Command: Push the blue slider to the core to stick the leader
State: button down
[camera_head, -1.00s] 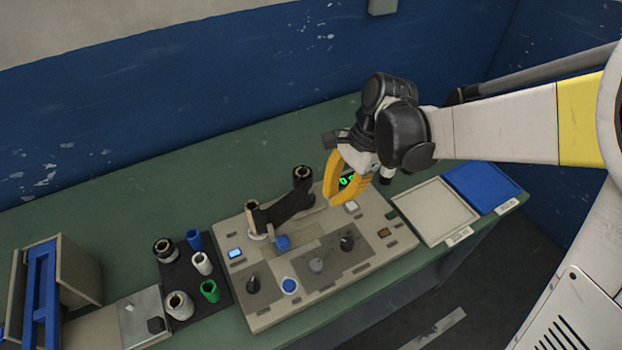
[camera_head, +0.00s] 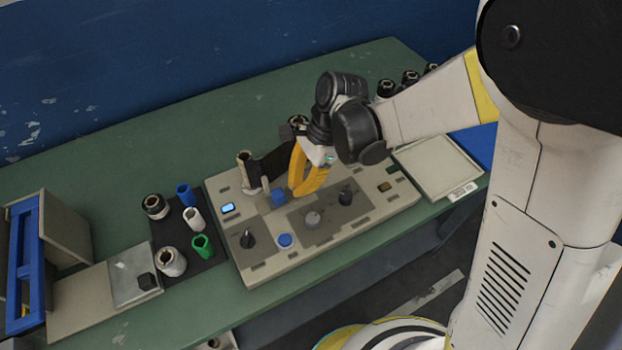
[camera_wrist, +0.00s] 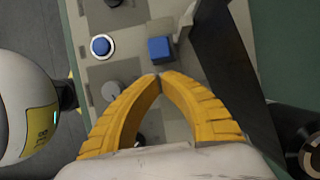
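The blue slider (camera_head: 278,196) is a small blue block on the beige machine panel (camera_head: 385,208), just right of the front-left post with its pale core (camera_head: 248,174). It also shows in the wrist view (camera_wrist: 160,49). A black film leader (camera_head: 272,166) runs from near that core towards the rear post (camera_head: 297,124), partly hidden by my gripper. My gripper (camera_head: 298,193) has yellow fingers pointing down over the panel, right of the slider. In the wrist view its fingertips (camera_wrist: 157,76) meet with nothing between them, and the slider lies just beyond them. I cannot tell whether they touch it.
Knobs (camera_head: 312,219), a round blue button (camera_head: 285,241) and a lit screen (camera_head: 228,208) are on the panel. A dark mat (camera_head: 217,265) with several cores stands left. An empty pale tray (camera_head: 435,165) and a blue tray (camera_head: 480,143) are right. Green table is clear behind.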

aim_at(285, 195)
jog(key=shift+s+a, duration=0.2)
jog(key=shift+a, duration=0.2)
jog(key=shift+s+a, duration=0.3)
jog(key=shift+a, duration=0.2)
jog(key=shift+s+a, duration=0.3)
jog(key=shift+a, duration=0.2)
jog(key=shift+d, duration=0.1)
jog(key=shift+w, duration=0.1)
jog(key=shift+w+d, duration=0.2)
jog(key=shift+d, duration=0.15)
jog(key=w+d, duration=0.1)
jog(key=d, duration=0.2)
jog(key=shift+w+r, duration=0.1)
jog(key=shift+w, duration=0.3)
jog(key=p+v, duration=0.4)
jog(key=v, duration=0.5)
jog(key=shift+r, duration=0.45)
